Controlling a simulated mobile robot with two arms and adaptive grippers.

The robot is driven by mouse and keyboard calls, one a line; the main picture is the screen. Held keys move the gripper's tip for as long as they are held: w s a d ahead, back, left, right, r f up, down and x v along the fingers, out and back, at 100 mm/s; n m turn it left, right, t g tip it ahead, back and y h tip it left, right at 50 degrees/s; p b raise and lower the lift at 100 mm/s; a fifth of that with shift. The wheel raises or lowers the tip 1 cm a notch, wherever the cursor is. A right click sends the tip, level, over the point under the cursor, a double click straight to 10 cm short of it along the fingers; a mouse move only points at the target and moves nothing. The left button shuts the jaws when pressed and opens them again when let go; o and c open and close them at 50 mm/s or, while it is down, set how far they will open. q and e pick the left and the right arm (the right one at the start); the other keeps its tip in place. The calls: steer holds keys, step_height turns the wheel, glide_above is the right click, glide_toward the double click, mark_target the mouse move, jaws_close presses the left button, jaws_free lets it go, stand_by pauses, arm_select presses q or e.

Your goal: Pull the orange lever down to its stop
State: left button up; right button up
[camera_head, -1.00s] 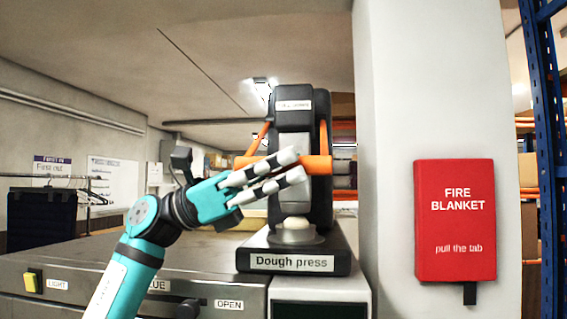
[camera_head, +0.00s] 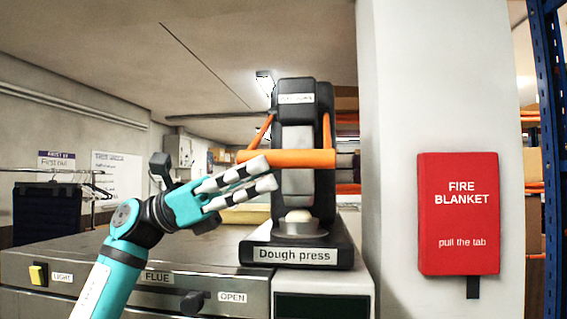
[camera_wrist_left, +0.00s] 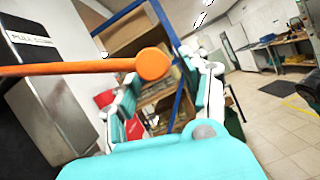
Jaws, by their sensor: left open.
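The orange lever (camera_head: 305,158) is a bar held level across the upper front of the black dough press (camera_head: 345,225), on slanted orange side arms. My left gripper (camera_head: 268,173) is open and empty, coming in from the left. Its white-and-black fingers overlap the lower left part of the bar in the head view. In the left wrist view the bar (camera_wrist_left: 70,67) comes in from the left and its round end appears between the two fingers of my gripper (camera_wrist_left: 165,88). I cannot tell whether they touch. My right gripper is not in view.
A grey metal counter (camera_head: 130,262) with a yellow switch (camera_head: 38,274) and dark knob (camera_head: 192,302) lies below my left arm. A white pillar (camera_head: 395,120) carrying a red fire blanket case (camera_head: 458,215) stands right of the press. Blue shelving (camera_head: 552,150) is at far right.

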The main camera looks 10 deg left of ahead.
arm_select(q)
steer(key=v, duration=0.7)
steer(key=shift+a, duration=0.45)
steer(key=shift+w+f, duration=0.1)
